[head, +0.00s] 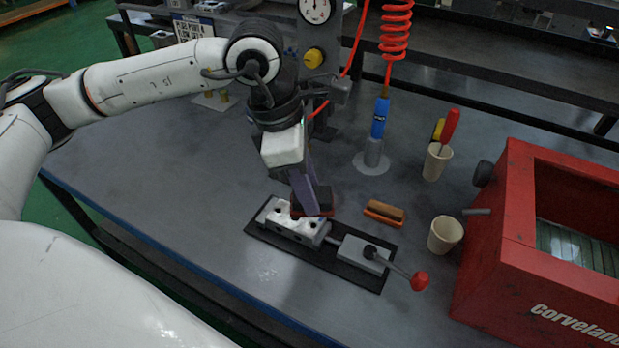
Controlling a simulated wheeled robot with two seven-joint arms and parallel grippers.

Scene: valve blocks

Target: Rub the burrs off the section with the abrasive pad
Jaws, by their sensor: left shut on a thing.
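My left gripper (311,195) reaches down from the upper left and is shut on a dark pad with a reddish-brown underside, the abrasive pad (322,201). The pad is at the top of a light metal section (284,217) with dark holes; whether it touches is hard to tell. The section sits in a clamp on a black base plate (262,237). The clamp has a grey block (358,255) and a lever with a red knob (419,281). The pad and fingers hide part of the section's far right end. Burrs are too small to make out. My right gripper is not in view.
A wooden-backed brush (384,212) lies right of the clamp. A red machine (492,250) fills the right side. A blue air tool (379,120) stands behind. The table's left part is clear.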

